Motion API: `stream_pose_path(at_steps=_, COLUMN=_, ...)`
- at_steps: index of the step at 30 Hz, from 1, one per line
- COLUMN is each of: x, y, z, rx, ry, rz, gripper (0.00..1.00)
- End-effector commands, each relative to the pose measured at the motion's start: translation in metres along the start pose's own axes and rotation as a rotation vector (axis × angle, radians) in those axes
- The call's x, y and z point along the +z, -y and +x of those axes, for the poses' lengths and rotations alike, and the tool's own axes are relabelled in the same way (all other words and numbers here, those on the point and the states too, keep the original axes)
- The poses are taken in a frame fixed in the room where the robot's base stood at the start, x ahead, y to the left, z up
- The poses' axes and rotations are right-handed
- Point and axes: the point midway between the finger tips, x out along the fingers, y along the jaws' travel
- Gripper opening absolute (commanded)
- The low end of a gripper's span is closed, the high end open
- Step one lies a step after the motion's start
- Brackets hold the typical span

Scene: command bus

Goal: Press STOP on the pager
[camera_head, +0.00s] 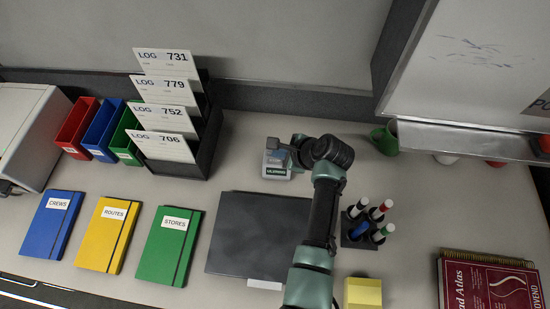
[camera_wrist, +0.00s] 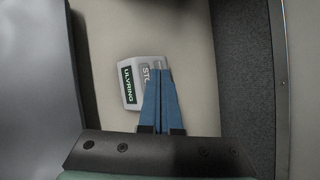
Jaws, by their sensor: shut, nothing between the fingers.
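The pager (camera_head: 276,171) is a small pale box with a dark green label on the desk, behind the dark flat pad. In the wrist view the pager (camera_wrist: 130,92) shows the label "ULVRING" and a grey STOP key (camera_wrist: 146,75), whose lettering is partly covered by my fingers. My gripper (camera_head: 275,158) is over the pager's far part in the head view.
A dark pad (camera_head: 250,235) lies in front of the pager. A pen holder (camera_head: 358,232) with several markers stands to the right, and a green mug (camera_head: 385,139) behind it. A log rack (camera_head: 203,140) stands left. Bare desk surrounds the pager on its left.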

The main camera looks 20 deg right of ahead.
Motion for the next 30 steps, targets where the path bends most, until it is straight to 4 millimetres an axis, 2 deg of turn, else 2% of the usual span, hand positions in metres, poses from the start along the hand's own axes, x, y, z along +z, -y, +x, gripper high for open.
stream_pose_path(at_steps=16, x=0.025, y=0.025, z=-0.035, rx=0.000, ry=0.000, rz=0.000, gripper=0.00)
stream_pose_path(at_steps=30, x=0.025, y=0.025, z=-0.035, rx=0.000, ry=0.000, rz=0.000, gripper=0.00)
